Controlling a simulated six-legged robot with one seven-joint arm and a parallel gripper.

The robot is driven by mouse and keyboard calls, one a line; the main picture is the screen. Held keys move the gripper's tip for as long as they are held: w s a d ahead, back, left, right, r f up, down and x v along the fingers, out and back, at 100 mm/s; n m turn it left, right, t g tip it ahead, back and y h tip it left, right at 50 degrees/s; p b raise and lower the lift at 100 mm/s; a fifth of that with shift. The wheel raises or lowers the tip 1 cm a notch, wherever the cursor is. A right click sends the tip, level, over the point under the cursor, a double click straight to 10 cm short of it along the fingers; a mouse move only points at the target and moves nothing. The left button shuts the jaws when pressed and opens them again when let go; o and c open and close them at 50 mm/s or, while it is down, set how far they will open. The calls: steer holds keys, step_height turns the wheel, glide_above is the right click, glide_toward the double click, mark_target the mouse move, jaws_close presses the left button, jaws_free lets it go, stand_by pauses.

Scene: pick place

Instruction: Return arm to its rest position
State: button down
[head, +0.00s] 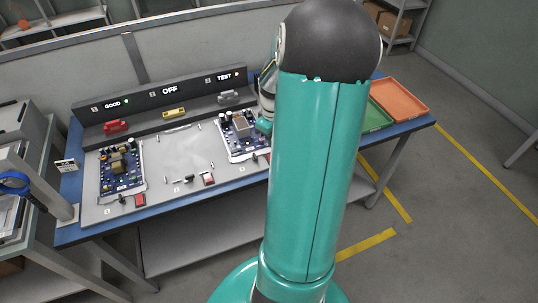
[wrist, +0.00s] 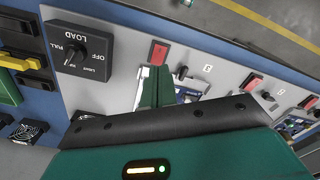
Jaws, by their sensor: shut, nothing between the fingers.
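My teal arm rises through the middle of the head view and hides part of the bench behind it. A small teal part of its far end shows beside the right circuit board. In the wrist view my gripper (wrist: 157,75) is shut, with nothing between its green fingers. It points over the grey test panel, close to a red switch (wrist: 158,53) and to the right of a black LOAD knob (wrist: 83,52). The gap between fingertips and panel cannot be judged.
The blue bench (head: 73,236) carries a left circuit board (head: 121,168) and a right circuit board (head: 240,137); the bay between them is empty. GOOD, OFF and TEST displays line the back. An orange tray (head: 400,100) and a green tray (head: 377,117) sit at the right end.

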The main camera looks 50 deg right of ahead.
stand_by(0.3)
steer(key=w+a+r+t+h, duration=0.1)
steer(key=w+a+r, duration=0.1)
steer(key=a+r, duration=0.6)
steer(key=w+a+r+t+h, duration=0.1)
steer(key=w+a+r, duration=0.3)
steer(key=a, duration=0.6)
steer(key=s+a+r+t+y, duration=0.1)
steer(key=s+a+r, duration=0.3)
steer(key=a, duration=0.5)
steer(key=s+a+r+t+y, duration=0.1)
steer(key=s+a+r, duration=0.3)
steer(key=a, duration=0.5)
steer(key=shift+s+r+t, duration=0.25)
steer(key=shift+s+t, duration=0.2)
steer(key=shift+t, duration=0.35)
